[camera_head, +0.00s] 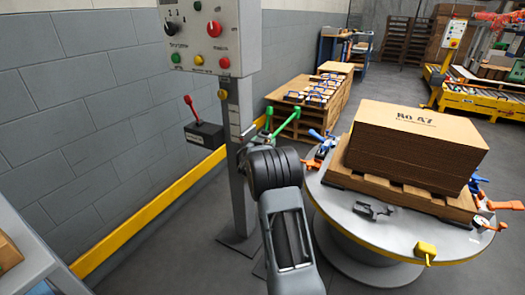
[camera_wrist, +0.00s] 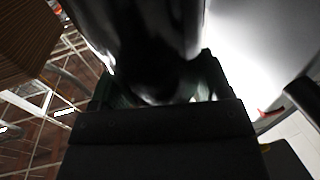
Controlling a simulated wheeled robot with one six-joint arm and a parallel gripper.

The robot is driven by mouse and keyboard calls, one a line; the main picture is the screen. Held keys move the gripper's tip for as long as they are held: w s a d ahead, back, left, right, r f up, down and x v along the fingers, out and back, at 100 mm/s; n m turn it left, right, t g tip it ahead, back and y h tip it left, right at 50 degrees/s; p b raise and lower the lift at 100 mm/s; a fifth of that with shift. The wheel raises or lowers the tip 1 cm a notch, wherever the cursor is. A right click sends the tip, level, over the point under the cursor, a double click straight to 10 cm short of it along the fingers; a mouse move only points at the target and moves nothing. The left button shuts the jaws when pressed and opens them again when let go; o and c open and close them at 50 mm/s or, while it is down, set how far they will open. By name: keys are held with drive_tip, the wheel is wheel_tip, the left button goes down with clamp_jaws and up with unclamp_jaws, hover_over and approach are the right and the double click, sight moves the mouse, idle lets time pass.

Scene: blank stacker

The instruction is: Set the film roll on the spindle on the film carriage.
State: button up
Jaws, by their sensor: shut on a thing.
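In the wrist view, a glossy dark rounded thing with bright highlights, which looks like the film roll (camera_wrist: 150,45), fills the upper middle. My gripper (camera_wrist: 155,98) is shut on it, with dark green parts at both sides. The roll's far end is out of that view. I cannot clearly make out a spindle.
A control box (camera_head: 205,38) tops the mast, beside a grey wall. A round turntable (camera_head: 345,215) at right bears a carton stack (camera_head: 415,145) on a pallet (camera_head: 400,195), with coloured clamps around its edge. A yellow rail (camera_head: 150,212) runs along the wall.

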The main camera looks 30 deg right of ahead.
drive_tip(key=shift+s+f+b, duration=0.1)
drive_tip(key=shift+f+b, duration=0.4)
drive_tip(key=shift+f, duration=0.75)
drive_tip(key=shift+f, duration=0.2)
drive_tip(key=o, duration=1.5)
drive_tip(key=shift+r, duration=0.3)
drive_tip(key=p+v, duration=0.2)
drive_tip(key=v, duration=0.5)
drive_tip(key=shift+s+a, duration=0.2)
drive_tip(key=shift+a, duration=0.05)
drive_tip(key=shift+f, duration=0.15)
